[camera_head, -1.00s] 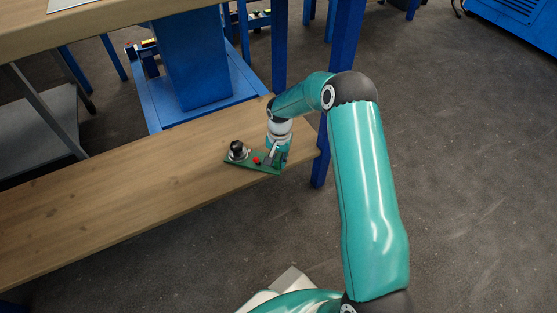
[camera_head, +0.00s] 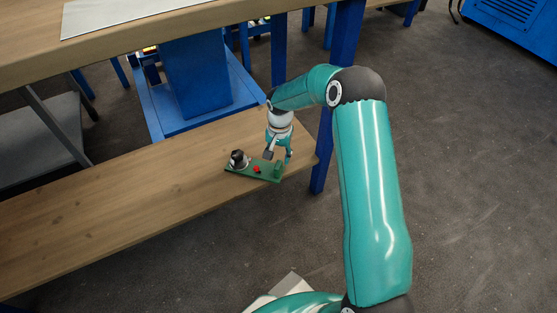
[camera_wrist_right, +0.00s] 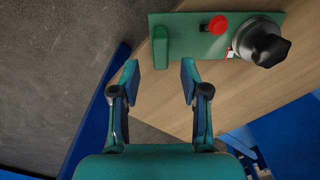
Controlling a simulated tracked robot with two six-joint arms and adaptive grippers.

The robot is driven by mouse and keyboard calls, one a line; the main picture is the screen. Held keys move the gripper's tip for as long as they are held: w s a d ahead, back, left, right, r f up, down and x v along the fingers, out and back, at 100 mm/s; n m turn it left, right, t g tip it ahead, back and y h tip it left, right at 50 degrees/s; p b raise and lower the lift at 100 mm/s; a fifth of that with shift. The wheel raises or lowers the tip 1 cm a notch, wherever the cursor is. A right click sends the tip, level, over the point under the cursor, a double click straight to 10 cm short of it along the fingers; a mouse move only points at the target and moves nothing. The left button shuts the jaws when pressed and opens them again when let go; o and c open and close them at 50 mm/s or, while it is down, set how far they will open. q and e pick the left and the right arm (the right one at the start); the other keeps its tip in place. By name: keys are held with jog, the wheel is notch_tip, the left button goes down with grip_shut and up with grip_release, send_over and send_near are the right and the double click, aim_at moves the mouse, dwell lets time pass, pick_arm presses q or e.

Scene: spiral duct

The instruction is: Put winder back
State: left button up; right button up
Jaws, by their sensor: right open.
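The winder (camera_head: 254,170) is a green plate with a dark knob at its left end, a red button in the middle and a green upright block at its right end. It lies on the low wooden shelf (camera_head: 120,205) near the shelf's right end. My right gripper (camera_head: 278,157) is just above and behind the block end. In the right wrist view the winder (camera_wrist_right: 188,48) lies across the top, with its green block beyond my open, empty fingers (camera_wrist_right: 159,75). No contact between fingers and block shows. My left gripper is out of view.
A wooden tabletop (camera_head: 200,28) is above the shelf, with a pale sheet (camera_head: 115,15) on it. A blue table leg (camera_head: 326,140) stands beside the shelf's right end. A blue pedestal (camera_head: 195,75) is behind. The shelf left of the winder is clear.

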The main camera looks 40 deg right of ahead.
notch_tip(320, 180, up, 4)
jog(key=shift+r+p, duration=0.2)
jog(key=shift+p, duration=0.45)
jog(key=shift+a, duration=0.25)
jog(key=s+a+f+n+y, duration=0.1)
jog(key=s+a+f+n, duration=0.15)
jog(key=a+f, duration=0.4)
jog(key=s+a+f+n+y, duration=0.2)
jog(key=s+a+f, duration=0.1)
jog(key=a, duration=0.6)
jog(key=s+a+f+n, duration=0.2)
jog(key=s+a, duration=0.4)
jog(key=s, duration=0.1)
jog(key=s+a+f+n, duration=0.1)
jog(key=s+a+n, duration=0.2)
jog(key=s+a, duration=0.3)
jog(key=shift+s+a+f+y, duration=0.3)
jog(key=shift+s+f+y, duration=0.1)
jog(key=shift+s, duration=0.85)
notch_tip(320, 180, up, 38)
jog(key=p, duration=3.8)
jog(key=shift+f, duration=0.1)
